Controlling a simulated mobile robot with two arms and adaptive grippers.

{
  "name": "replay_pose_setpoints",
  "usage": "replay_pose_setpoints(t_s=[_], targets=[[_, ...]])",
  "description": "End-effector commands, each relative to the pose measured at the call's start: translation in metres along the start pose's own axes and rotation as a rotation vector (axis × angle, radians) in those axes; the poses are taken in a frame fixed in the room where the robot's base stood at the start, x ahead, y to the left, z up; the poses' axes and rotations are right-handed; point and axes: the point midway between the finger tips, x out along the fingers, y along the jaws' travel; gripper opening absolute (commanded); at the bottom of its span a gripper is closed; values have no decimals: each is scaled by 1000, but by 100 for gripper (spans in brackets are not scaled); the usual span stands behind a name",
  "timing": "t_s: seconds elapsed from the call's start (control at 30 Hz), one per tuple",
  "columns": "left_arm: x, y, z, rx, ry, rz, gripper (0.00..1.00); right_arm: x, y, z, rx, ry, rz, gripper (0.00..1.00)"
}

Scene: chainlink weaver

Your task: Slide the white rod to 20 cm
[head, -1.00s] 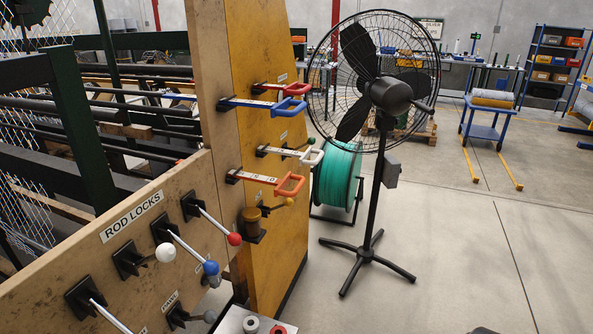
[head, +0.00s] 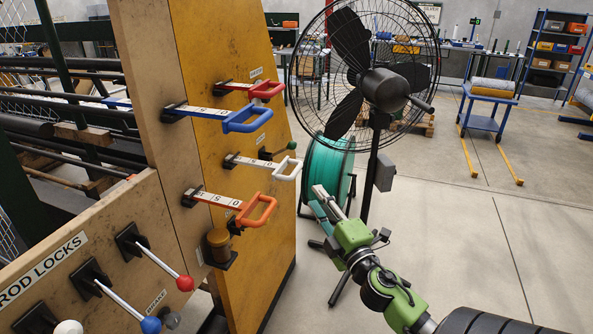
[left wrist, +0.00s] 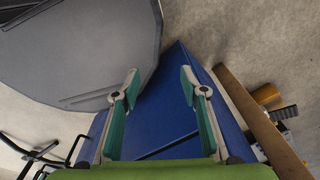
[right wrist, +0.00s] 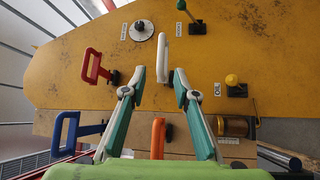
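The white rod (head: 248,162) sticks out of the yellow panel in the head view, with a white loop handle at its outer end. Printed marks run along it; I cannot read a value. In the right wrist view its white handle (right wrist: 164,48) stands upright just beyond the fingertips. My right gripper (right wrist: 160,78) is open and empty, lined up with the handle but not around it. In the head view my right gripper (head: 322,192) is right of and below the handle. My left gripper (left wrist: 160,78) is open and empty, away from the rods.
Red (head: 266,89), blue (head: 250,121) and orange (head: 258,211) rod handles surround the white one. A green-knobbed lever (head: 291,145) sits just above it. A black fan (head: 385,90) and a green reel (head: 325,165) stand right of the panel.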

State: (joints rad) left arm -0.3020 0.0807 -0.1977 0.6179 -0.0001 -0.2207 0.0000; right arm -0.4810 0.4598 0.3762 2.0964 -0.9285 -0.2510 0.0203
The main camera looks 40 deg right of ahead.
Motion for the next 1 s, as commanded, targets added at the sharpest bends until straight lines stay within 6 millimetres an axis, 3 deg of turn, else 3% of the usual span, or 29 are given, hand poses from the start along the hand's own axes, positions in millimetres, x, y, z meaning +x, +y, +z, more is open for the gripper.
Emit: replay_pose_setpoints(t_s=[0.6, 0.8, 1.0], targets=[[-31, -1, -4, 3, 2, 0, 40, 111, 3, 0, 0, -1, 2, 28], [-33, 1, -6, 3, 4, 2, 40, 130, 1, 0, 2, -1, 1, 28], [-34, 3, -7, 2, 6, 4, 40, 135, 0, 0, 0, 0, -1, 28]])
